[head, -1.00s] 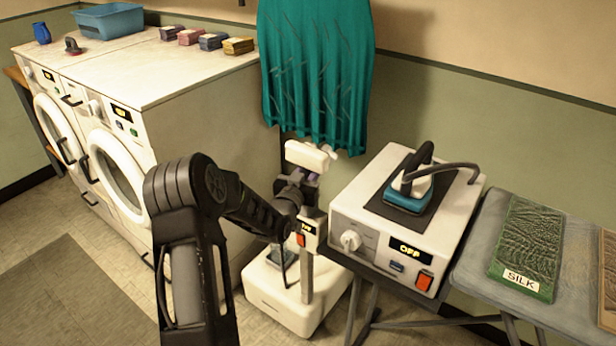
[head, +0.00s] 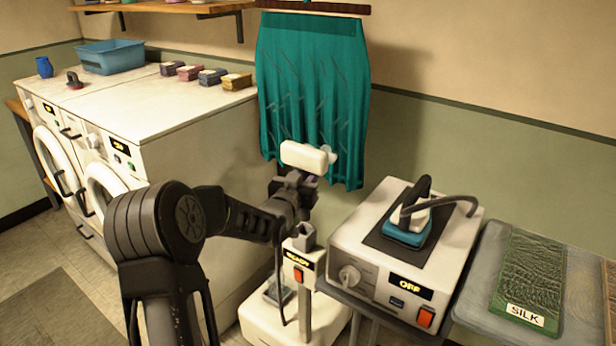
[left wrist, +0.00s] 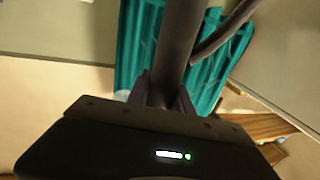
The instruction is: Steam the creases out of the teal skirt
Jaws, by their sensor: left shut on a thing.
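The teal skirt (head: 305,70) hangs on the wall from a dark rail, with crease lines over its middle and lower part. My left gripper (head: 298,180) is shut on the steamer's handle, and the white steamer head (head: 303,155) overlaps the skirt's lower part; I cannot tell whether they touch. In the left wrist view the dark handle (left wrist: 178,50) runs up between the fingers (left wrist: 160,92), with the skirt (left wrist: 135,50) behind. The steamer base (head: 262,322) stands on the floor, its post display (head: 298,258) lit and reading READY. My right gripper is out of view.
An iron (head: 408,228) rests on a station (head: 345,250) reading OFF, right of the steamer. A board with a green SILK cloth (head: 530,270) is at far right. White washers (head: 165,110) stand left, with a blue basket (head: 110,57) on top.

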